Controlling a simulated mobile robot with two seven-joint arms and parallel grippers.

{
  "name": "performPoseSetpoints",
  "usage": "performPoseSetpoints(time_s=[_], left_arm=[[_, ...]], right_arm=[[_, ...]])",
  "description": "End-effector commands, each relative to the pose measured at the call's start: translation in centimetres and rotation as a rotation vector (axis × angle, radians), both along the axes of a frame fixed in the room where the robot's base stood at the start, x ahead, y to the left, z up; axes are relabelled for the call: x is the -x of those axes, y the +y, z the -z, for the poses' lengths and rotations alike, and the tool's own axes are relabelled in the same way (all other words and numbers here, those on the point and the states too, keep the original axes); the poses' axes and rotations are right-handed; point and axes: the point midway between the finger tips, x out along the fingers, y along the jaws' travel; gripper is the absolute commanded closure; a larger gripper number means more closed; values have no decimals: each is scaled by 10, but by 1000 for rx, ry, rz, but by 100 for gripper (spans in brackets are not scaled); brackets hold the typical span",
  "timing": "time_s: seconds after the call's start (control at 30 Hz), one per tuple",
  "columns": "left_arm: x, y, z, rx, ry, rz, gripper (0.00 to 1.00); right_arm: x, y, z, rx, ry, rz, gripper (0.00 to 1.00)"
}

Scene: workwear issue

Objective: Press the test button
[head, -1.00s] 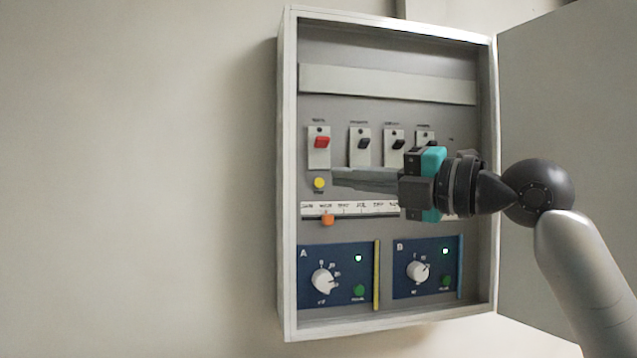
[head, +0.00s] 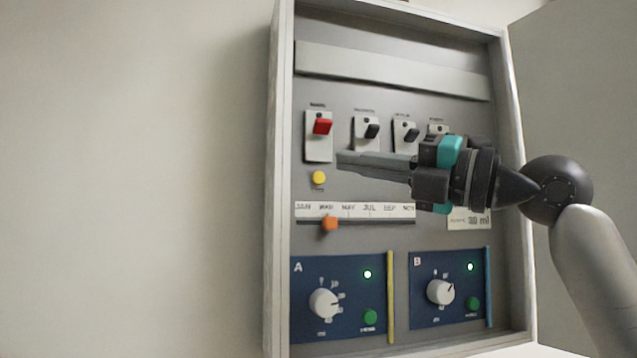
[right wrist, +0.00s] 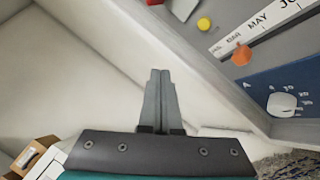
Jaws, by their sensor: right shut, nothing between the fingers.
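The test button is most likely the small round yellow button (head: 319,177) below the red switch (head: 322,127) in the open wall cabinet; its label is too small to read. It also shows in the right wrist view (right wrist: 204,24). My right gripper (head: 340,160) is shut and empty. In the head view its fingertips appear just right of the yellow button and slightly higher. In the right wrist view the shut fingers (right wrist: 160,75) are in front of the cabinet's side wall, apart from the button. My left gripper is not in view.
The cabinet frame (head: 279,180) stands out around the panel, with its door (head: 575,110) open at right. Black switches (head: 371,131) sit right of the red one. An orange slider (head: 329,223) and blue panels A (head: 300,330) and B (head: 418,315) with dials lie below.

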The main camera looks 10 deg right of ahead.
Motion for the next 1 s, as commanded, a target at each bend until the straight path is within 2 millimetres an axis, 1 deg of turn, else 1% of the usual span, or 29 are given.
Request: performPoseSetpoints(time_s=[0.17,0.27,0.4,0.67,0.7,0.83,1.0], left_arm=[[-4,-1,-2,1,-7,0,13],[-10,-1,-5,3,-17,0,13],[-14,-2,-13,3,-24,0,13],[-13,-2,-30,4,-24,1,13],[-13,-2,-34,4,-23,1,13],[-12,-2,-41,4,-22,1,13],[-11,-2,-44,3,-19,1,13]], right_arm=[[-3,0,0,0,2,-1,100],[-10,0,-1,-2,4,-1,100],[-27,1,-2,-2,5,-3,100],[-64,3,-2,-3,5,-2,100],[-68,3,-3,-2,5,-2,100],[-80,3,-2,-2,5,-2,100],[-87,3,-1,0,1,-1,100]])
